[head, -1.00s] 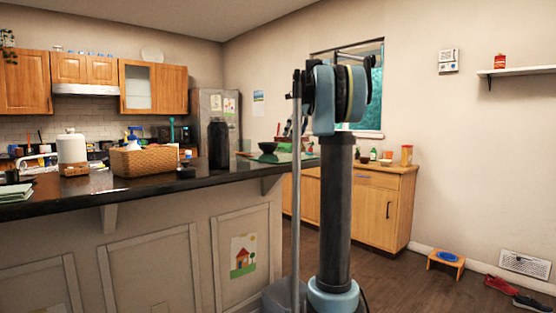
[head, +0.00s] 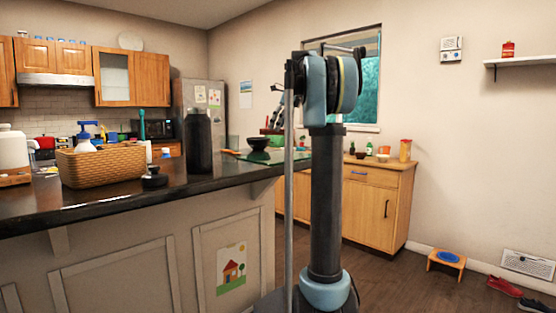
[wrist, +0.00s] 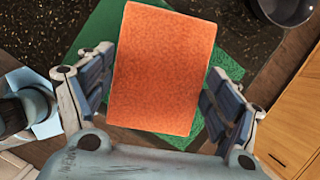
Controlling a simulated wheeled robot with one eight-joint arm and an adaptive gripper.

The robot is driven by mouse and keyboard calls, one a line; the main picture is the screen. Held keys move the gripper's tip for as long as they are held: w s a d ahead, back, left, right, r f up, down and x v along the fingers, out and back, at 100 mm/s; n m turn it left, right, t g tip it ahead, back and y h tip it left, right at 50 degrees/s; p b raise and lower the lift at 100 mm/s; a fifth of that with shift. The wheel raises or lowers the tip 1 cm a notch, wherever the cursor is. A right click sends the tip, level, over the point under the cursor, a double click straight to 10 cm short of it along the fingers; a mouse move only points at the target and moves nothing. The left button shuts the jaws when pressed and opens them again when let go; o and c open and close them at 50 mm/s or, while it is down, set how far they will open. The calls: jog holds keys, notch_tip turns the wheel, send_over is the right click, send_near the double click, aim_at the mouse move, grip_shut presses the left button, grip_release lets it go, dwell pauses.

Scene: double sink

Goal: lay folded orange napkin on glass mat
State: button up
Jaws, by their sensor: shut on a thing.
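The folded orange napkin (wrist: 165,90) is a flat rectangle in the middle of the wrist view. My gripper (wrist: 160,65) has a finger at each side edge of it and is shut on it. Behind the napkin in the wrist view is a green mat (wrist: 100,33), partly covered by the napkin and fingers. It appears to be the glass mat (head: 288,157), a thin greenish sheet on the dark counter in the head view. The height of the napkin above the mat is unclear. In the head view my gripper is small and mostly hidden behind my arm.
A dark bowl (head: 258,143) stands beside the mat; a dark bowl also shows at the wrist view's upper right (wrist: 288,8). A tall black bottle (head: 199,142), a wicker basket (head: 100,166) and a small black item (head: 154,178) stand further left on the counter (head: 110,200).

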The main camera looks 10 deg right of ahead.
jog(key=m, duration=0.2)
jog(key=m+t+h, duration=0.1)
jog(key=m, duration=0.1)
jog(key=shift+r, duration=0.35)
jog(key=shift+w+f+m, duration=0.1)
jog(key=shift+f+m, duration=0.1)
jog(key=shift+m, duration=0.1)
jog(key=shift+f, duration=4.75)
jog(key=shift+f, duration=0.1)
jog(key=o, duration=1)
jog(key=shift+t, duration=0.3)
jog(key=v, duration=1.2)
